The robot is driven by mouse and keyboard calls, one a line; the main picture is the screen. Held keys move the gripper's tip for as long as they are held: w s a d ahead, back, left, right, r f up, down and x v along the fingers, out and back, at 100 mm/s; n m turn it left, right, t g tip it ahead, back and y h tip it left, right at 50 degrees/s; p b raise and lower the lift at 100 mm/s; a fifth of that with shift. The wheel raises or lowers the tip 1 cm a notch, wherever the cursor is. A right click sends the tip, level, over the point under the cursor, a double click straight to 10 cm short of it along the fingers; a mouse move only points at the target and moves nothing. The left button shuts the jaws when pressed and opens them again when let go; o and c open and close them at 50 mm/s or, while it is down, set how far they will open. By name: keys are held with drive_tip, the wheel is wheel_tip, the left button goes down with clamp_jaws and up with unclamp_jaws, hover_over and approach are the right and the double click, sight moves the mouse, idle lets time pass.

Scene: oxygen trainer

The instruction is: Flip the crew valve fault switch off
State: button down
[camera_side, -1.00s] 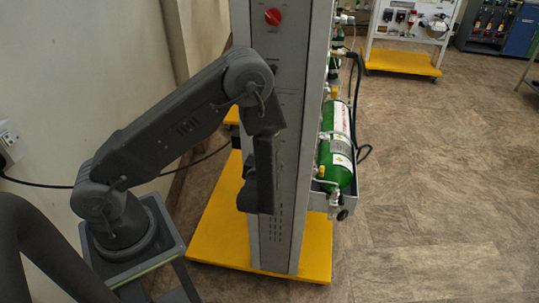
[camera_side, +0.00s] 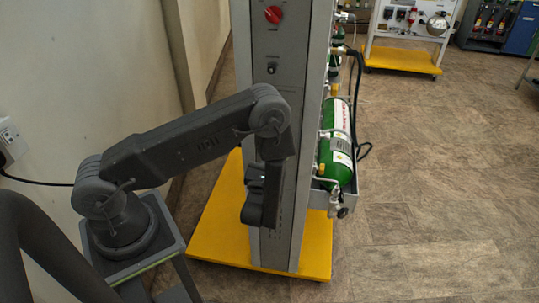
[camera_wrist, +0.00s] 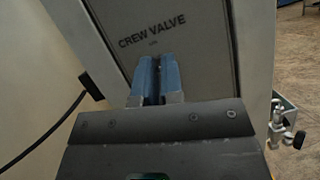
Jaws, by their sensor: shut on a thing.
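The grey trainer panel (camera_wrist: 205,58) carries the printed label "CREW VALVE" (camera_wrist: 152,33) in the wrist view, with smaller text under it that I cannot read. My gripper (camera_wrist: 158,64) has its two blue fingers close together just below that label. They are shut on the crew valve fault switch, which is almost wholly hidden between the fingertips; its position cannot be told. In the side view my gripper is at the lower half of the tall narrow panel (camera_side: 297,120), and my own wrist hides the switch there.
A red knob (camera_side: 273,14) and a black knob (camera_side: 271,69) sit higher on the panel. Green cylinders (camera_side: 336,155) stand on its right side, with hoses. The yellow base (camera_side: 215,225) spreads below. A black cable (camera_wrist: 48,133) runs at left.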

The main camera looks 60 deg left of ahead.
drive_tip(key=c, duration=1.3)
unclamp_jaws()
drive_tip(key=shift+o, duration=0.2)
drive_tip(key=v, duration=1.4)
drive_tip(key=shift+w, duration=0.1)
